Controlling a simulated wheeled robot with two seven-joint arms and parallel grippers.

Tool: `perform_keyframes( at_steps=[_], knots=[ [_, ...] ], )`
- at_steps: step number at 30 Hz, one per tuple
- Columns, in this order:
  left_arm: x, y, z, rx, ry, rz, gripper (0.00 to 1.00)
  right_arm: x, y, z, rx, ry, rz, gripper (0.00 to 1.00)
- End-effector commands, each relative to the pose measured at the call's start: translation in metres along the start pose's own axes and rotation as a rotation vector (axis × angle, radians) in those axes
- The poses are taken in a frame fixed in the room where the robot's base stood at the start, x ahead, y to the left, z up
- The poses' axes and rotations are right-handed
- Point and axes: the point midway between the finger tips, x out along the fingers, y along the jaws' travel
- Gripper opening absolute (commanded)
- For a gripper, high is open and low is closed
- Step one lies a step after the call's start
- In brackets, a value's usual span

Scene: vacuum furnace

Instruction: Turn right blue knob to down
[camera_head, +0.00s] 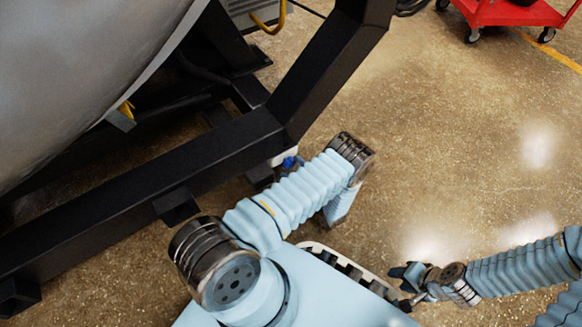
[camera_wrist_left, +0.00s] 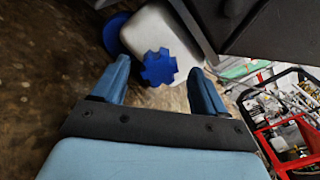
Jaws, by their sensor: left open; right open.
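In the left wrist view, a blue lobed knob (camera_wrist_left: 158,68) sits on the face of a pale grey-white box (camera_wrist_left: 152,32). My left gripper (camera_wrist_left: 159,65) is open, with one blue finger on each side of the knob in the picture; I see no clear contact. A second, rounder blue part (camera_wrist_left: 114,30) shows at the box's left edge. In the head view, a small blue part (camera_head: 289,162) shows beside my left arm, under the black frame; my left gripper is hidden there. My right gripper (camera_head: 410,284) is open and empty at lower right, far from the knob.
A black steel frame (camera_head: 330,75) carries a large grey vessel (camera_head: 75,75) at left. A red cart (camera_head: 510,12) stands at the far upper right. In the left wrist view, a red-framed rack of parts (camera_wrist_left: 288,140) is at right. Open floor lies right of the frame.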

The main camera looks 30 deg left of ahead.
Motion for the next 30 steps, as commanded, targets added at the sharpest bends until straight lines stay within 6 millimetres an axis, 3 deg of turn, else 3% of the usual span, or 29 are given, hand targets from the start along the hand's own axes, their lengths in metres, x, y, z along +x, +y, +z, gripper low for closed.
perform_keyframes(
  at_steps=[6,14,25,30],
  knots=[
    [0.019,0.000,0.000,0.001,0.000,0.001,0.73,0.003,0.001,0.000,0.000,0.001,0.000,0.43],
    [0.021,0.000,0.000,0.001,0.001,0.000,0.73,0.003,0.001,0.000,0.000,0.001,0.000,0.43],
    [0.020,0.000,0.000,0.001,0.001,0.000,0.19,0.003,0.001,0.000,0.000,0.001,0.000,0.43],
    [0.020,0.000,0.000,0.009,0.001,0.000,0.17,0.003,0.001,0.000,0.000,0.001,0.000,0.43]
  ],
)
